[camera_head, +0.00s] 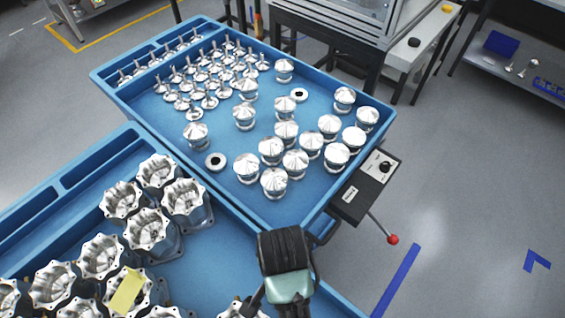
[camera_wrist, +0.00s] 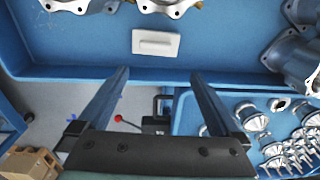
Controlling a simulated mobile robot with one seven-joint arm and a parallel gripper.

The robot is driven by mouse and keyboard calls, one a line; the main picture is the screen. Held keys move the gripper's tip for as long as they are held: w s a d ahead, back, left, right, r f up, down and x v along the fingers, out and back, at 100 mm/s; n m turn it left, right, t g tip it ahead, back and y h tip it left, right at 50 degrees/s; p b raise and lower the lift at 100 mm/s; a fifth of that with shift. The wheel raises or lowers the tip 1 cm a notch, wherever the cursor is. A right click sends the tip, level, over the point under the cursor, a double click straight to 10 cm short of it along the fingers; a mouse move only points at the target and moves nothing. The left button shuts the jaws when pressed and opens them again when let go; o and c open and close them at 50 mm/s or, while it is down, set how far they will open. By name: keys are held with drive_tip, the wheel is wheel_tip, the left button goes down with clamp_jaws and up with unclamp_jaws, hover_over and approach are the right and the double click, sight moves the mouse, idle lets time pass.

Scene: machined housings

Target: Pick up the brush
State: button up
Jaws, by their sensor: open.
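I cannot make out a clear brush. A small white rectangular block with a raised middle (camera_wrist: 155,43) lies on the blue tray floor in the wrist view; I cannot tell whether it is the brush. My gripper (camera_wrist: 158,78) is open and empty, its two fingers wide apart. The block shows beyond the fingertips, roughly centred between them, and nothing touches it. In the head view my gripper is at the bottom centre, over the near tray, and my arm hides part of that tray.
Several machined housings (camera_head: 149,229) stand in the near blue tray (camera_head: 215,262), one with a yellow piece (camera_head: 127,291) on it. The far blue tray (camera_head: 325,92) holds several shiny conical parts (camera_head: 275,181) and stemmed parts. A control box (camera_head: 368,180) with a red-knobbed lever (camera_head: 393,239) sits beside it.

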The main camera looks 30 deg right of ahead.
drive_tip(key=f, duration=0.5)
drive_tip(key=s+f, duration=0.1)
drive_tip(key=f, duration=0.1)
drive_tip(key=shift+a+f, duration=0.1)
drive_tip(key=shift+f, duration=0.25)
drive_tip(key=shift+w+f, duration=0.15)
drive_tip(key=shift+f, duration=1.25)
drive_tip(key=shift+w+f, duration=0.1)
drive_tip(key=shift+f, duration=1.3)
drive_tip(key=c, duration=1.1)
wheel_tip(320, 180, up, 10)
drive_tip(key=shift+r, duration=0.1)
drive_tip(key=shift+c, duration=0.3)
